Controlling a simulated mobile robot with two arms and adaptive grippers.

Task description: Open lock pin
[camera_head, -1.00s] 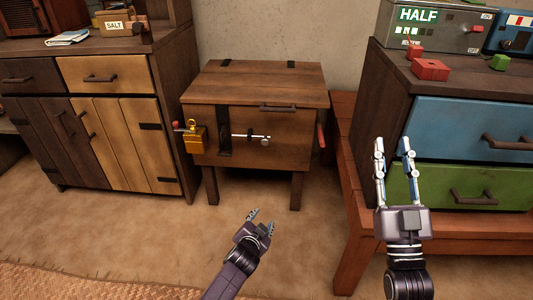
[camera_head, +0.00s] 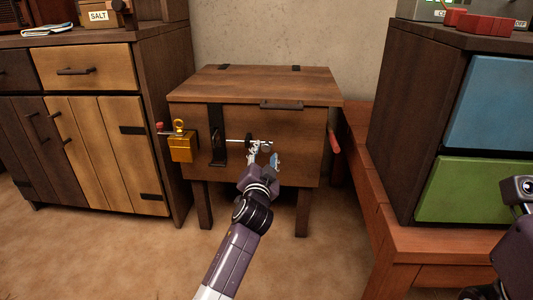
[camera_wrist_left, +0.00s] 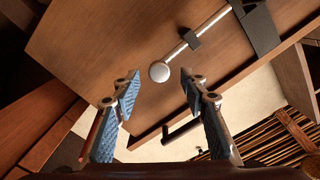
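The lock pin (camera_head: 235,141) is a thin silver rod lying level across the front of the wooden chest (camera_head: 290,130), running to the dark metal strap (camera_head: 217,135). In the left wrist view the pin (camera_wrist_left: 204,29) ends in a round silver knob (camera_wrist_left: 159,72) and passes through a dark bracket (camera_wrist_left: 191,38). My left gripper (camera_head: 264,158) is in front of the chest, close to the knob end, and partly hides it. In the left wrist view the left gripper (camera_wrist_left: 154,92) is open, its blue-padded fingers apart with the knob between and beyond their tips. My right gripper's fingers are out of view.
A yellow padlock-like block (camera_head: 182,149) hangs at the chest's left side, and a red handle (camera_head: 334,143) sticks out at its right. A cabinet (camera_head: 160,80) stands left, and a drawer unit (camera_head: 410,125) on a red-brown bench (camera_head: 400,240) stands right. The floor in front is clear.

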